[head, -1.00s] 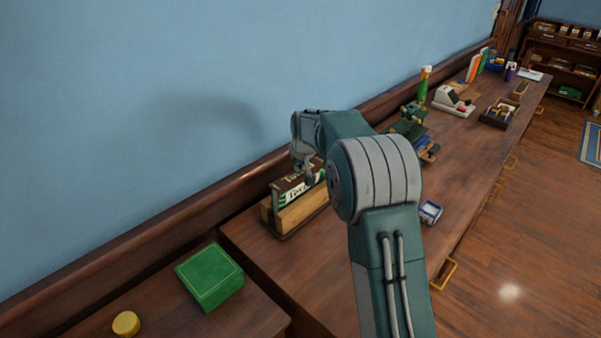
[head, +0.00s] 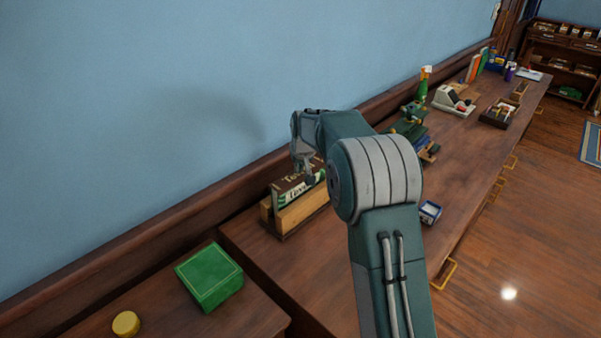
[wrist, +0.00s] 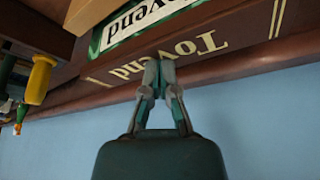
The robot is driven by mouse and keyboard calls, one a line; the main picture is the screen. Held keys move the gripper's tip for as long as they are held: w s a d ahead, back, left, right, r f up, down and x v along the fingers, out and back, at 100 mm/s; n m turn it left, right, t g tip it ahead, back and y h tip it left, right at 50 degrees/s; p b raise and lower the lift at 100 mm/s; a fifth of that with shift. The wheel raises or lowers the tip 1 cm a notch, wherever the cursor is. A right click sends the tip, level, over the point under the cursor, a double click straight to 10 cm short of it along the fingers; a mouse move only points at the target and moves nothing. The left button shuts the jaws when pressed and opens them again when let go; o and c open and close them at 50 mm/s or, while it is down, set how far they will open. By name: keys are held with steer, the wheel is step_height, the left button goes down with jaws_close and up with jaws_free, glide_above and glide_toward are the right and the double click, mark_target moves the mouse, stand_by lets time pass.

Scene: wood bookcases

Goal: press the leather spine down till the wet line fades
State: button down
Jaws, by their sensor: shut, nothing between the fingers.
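The book (head: 287,187) has a brown leather spine with lettering and a white label edged in green. It stands upright in a wooden holder (head: 305,211) on the desk. In the wrist view the brown spine (wrist: 250,28) shows upside-down gold letters reading "Tovend". My gripper (head: 309,177) is shut and empty over the spine. In the wrist view my gripper's fingertips (wrist: 158,62) meet at the gold lettering. They look at or very near the leather; I cannot tell whether they touch. I cannot make out a wet line.
A green box (head: 210,277) and a yellow round lid (head: 126,324) sit on the lower surface at left. A small blue-and-white box (head: 430,212) is right of my arm. A spray bottle (head: 423,84) and a dark tray (head: 494,113) stand farther along. The blue wall is close behind the book.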

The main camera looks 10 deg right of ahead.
mark_target(299, 174)
steer(key=shift+r, duration=3.5)
steer(key=shift+s+r, duration=0.2)
steer(key=shift+r, duration=0.05)
steer(key=s+r, duration=0.5)
steer(key=s, duration=0.5)
steer(key=s+r, duration=0.5)
steer(key=s, duration=0.6)
steer(key=s+f, duration=0.2)
steer(key=s, duration=0.9)
steer(key=s+f+t, duration=0.1)
steer(key=s+f, duration=0.2)
steer(key=s, duration=0.8)
steer(key=shift+m, duration=0.4)
steer(key=shift+s, duration=0.1)
